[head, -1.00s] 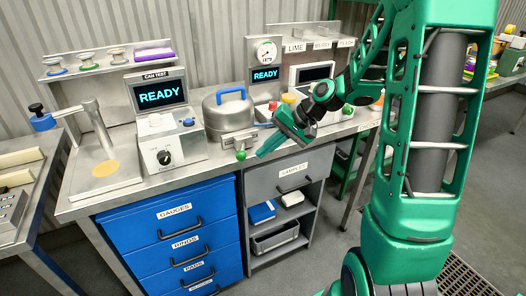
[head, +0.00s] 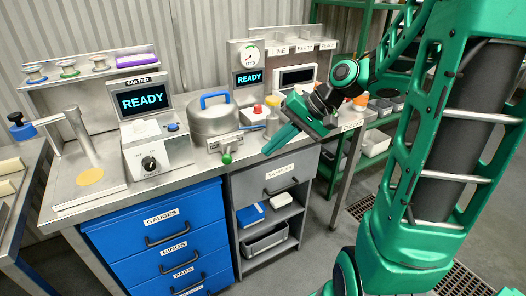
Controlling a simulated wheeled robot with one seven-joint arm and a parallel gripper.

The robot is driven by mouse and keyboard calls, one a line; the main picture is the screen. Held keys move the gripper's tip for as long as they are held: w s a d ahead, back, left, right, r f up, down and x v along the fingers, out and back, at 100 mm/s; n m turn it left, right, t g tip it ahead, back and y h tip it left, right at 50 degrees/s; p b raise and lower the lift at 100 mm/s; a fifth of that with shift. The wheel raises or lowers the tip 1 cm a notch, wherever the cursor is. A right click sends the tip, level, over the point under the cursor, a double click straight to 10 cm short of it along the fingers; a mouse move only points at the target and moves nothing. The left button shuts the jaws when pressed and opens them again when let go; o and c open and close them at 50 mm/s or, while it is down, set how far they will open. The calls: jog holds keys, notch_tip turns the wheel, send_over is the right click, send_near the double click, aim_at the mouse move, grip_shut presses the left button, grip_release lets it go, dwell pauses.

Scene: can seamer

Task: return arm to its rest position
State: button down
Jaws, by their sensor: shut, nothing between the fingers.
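My green arm (head: 440,150) rises along the right side of the head view and reaches across the back right of the bench. My gripper (head: 270,147) hangs over the front edge of the steel workbench (head: 190,176), above the grey "SAMPLES" drawer (head: 279,178), its fingers pointing down and left. The fingers are together with nothing between them. The gripper is apart from the nearby green knob on the bench. The wrist partly hides the small bottles behind it.
A can tester (head: 150,148) reading "READY" stands on the bench, with a round lidded steel pot (head: 213,117) behind it to the right. A second "READY" screen (head: 249,77) is farther back. Blue drawers (head: 165,237) are below. The floor (head: 322,235) right of the cabinet is clear.

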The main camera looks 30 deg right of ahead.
jog(key=shift+s+r, duration=0.4)
jog(key=shift+r, duration=0.05)
jog(key=shift+d, duration=0.1)
jog(key=s+d+f+g+h, duration=0.2)
jog(key=s+d+h, duration=0.1)
jog(key=s, duration=0.8)
jog(key=s+d+f+g+h, duration=0.2)
jog(key=s+d, duration=0.4)
jog(key=s, duration=0.5)
jog(key=shift+d+g+h, duration=0.15)
jog(key=shift+g+h, duration=0.15)
jog(key=shift+h, duration=0.6)
